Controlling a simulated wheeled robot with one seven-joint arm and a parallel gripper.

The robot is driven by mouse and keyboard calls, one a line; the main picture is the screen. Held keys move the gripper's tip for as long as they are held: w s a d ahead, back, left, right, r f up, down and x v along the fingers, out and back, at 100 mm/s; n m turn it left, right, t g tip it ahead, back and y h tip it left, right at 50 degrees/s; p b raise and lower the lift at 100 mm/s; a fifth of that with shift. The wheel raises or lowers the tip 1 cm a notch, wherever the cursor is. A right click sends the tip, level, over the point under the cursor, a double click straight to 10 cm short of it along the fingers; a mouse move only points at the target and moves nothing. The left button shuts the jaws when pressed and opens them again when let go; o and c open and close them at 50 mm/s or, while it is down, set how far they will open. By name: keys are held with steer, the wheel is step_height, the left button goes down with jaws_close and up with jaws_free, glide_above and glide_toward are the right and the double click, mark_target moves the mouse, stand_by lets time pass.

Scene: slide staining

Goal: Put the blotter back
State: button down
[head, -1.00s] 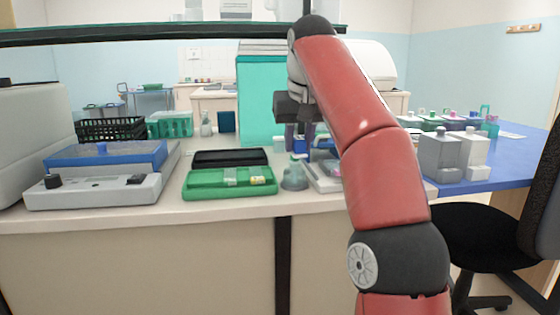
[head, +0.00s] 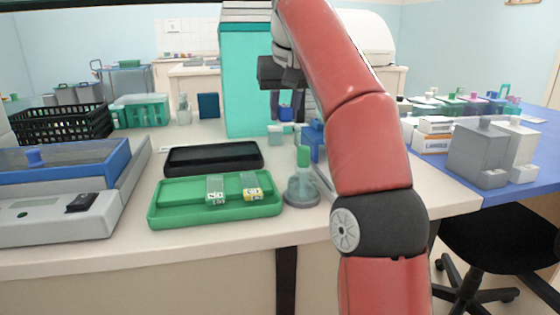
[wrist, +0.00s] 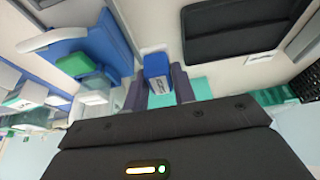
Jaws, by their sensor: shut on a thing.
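My gripper (head: 286,108) is over the back middle of the bench, in front of the teal box. Its two dark fingers are shut on a small blue block, which appears to be the blotter (head: 286,114). In the wrist view, the blotter (wrist: 157,68) sits between the fingertips (wrist: 160,88), blue with a pale marking on its side. The gripper body hides its near end. In the head view it is small and partly covered by the fingers.
A teal box (head: 245,80) stands behind.

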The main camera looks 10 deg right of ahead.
mark_target(283, 165)
steer(key=shift+s, duration=0.1)
steer(key=shift+f, duration=4.75)
steer(key=shift+f, duration=0.1)
steer(key=shift+f, duration=0.15)
steer(key=c, duration=1.1)
jaws_free()
steer(key=shift+c, duration=0.2)
steer(key=v, duration=0.8)
steer(key=shift+s, duration=0.15)
